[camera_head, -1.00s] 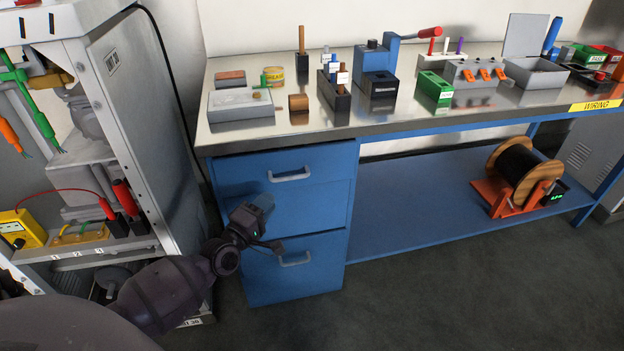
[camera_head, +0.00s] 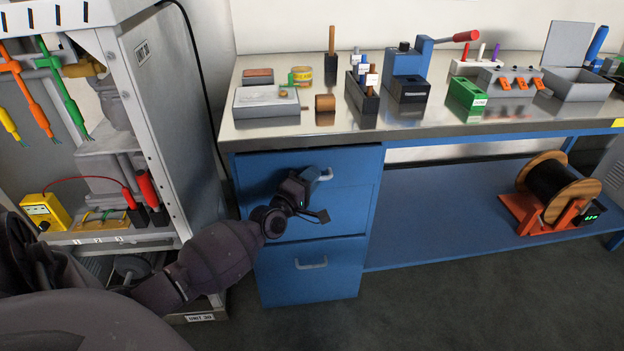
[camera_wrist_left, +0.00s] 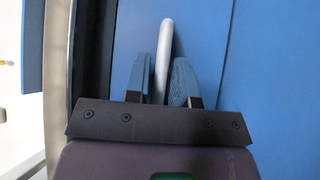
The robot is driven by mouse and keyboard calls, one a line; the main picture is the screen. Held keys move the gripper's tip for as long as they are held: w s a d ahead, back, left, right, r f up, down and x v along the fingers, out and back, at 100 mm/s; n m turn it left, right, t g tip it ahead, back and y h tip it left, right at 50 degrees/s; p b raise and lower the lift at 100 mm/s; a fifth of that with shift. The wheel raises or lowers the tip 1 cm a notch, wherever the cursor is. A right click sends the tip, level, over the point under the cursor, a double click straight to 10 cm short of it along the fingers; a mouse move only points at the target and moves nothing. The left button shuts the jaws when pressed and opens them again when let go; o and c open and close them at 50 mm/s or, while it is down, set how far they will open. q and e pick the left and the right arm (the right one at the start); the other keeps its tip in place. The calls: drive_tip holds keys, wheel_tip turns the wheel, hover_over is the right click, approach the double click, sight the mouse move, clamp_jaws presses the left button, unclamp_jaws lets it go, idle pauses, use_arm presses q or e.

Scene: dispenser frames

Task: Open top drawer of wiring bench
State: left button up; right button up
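The blue top drawer (camera_head: 352,166) of the wiring bench is shut, flush with the cabinet front. Its grey bar handle (camera_head: 327,175) is partly hidden by my left gripper (camera_head: 312,178), which is right at it. In the left wrist view the handle (camera_wrist_left: 164,50) stands between the two blue fingers of my left gripper (camera_wrist_left: 161,78). The fingers are apart, one on each side of the bar, with a thin gap showing on the left. My right gripper is not in view.
A lower drawer with a grey handle (camera_head: 311,265) is below. A grey equipment rack (camera_head: 160,110) stands close on the left. The steel benchtop (camera_head: 425,125) holds several tools and boxes. A cable reel (camera_head: 552,184) sits on the lower shelf. The floor in front is clear.

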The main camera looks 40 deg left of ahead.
use_arm(q)
clamp_jaws()
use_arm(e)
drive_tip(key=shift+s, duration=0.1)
use_arm(q)
drive_tip(key=shift+s+d, duration=0.15)
drive_tip(key=s+d+p, duration=0.8)
drive_tip(key=s+d, duration=1)
drive_tip(key=d, duration=0.4)
drive_tip(key=shift+s, duration=0.35)
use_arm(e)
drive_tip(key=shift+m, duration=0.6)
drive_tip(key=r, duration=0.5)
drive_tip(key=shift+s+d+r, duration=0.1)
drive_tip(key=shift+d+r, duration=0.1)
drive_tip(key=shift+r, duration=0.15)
